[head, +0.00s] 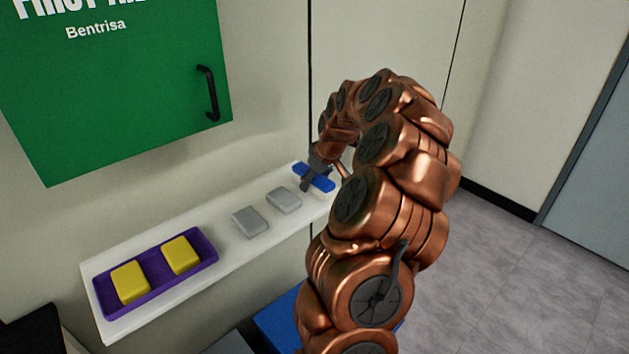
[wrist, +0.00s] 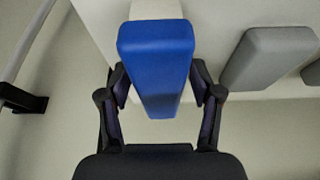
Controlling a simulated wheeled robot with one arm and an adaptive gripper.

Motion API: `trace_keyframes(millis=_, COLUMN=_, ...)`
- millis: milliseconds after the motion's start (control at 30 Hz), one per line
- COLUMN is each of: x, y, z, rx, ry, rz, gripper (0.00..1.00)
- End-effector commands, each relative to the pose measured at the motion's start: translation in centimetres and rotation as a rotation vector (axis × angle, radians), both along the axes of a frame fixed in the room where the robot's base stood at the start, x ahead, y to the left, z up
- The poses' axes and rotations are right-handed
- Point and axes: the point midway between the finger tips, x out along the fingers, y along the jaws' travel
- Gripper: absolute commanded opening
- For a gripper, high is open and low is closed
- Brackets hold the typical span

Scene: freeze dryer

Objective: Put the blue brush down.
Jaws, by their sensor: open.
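The blue brush (head: 314,178) is on the right end of the white shelf (head: 232,262) in the head view, with a pale part under its blue top. My gripper (head: 320,174) is right at it, partly hidden by my arm. In the wrist view the brush (wrist: 156,60) lies between the two fingers of my gripper (wrist: 159,86). The fingers are open, one on each side of the brush, and do not appear to clamp it. I cannot tell whether either finger touches it. The brush's underside contact with the shelf is hidden.
Two grey blocks (head: 251,222) (head: 284,200) sit left of the brush; the nearer one also shows in the wrist view (wrist: 265,58). A purple tray (head: 205,238) holds two yellow blocks (head: 129,283) (head: 181,256). A green cabinet (head: 120,100) hangs above the shelf.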

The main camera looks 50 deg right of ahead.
Motion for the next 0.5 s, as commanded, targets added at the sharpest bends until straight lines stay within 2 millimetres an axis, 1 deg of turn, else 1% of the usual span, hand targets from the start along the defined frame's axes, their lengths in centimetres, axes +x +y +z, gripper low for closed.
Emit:
trace_keyframes(millis=167, x=-0.8, y=-0.1, z=2.1, rx=-0.005, ry=-0.006, rz=-0.002, gripper=0.64)
trace_keyframes(millis=400, x=-2.6, y=0.2, z=6.4, rx=-0.006, ry=-0.007, rz=-0.001, gripper=0.64)
trace_keyframes(millis=500, x=-3.3, y=0.3, z=8.0, rx=-0.004, ry=-0.004, rz=-0.001, gripper=0.64)
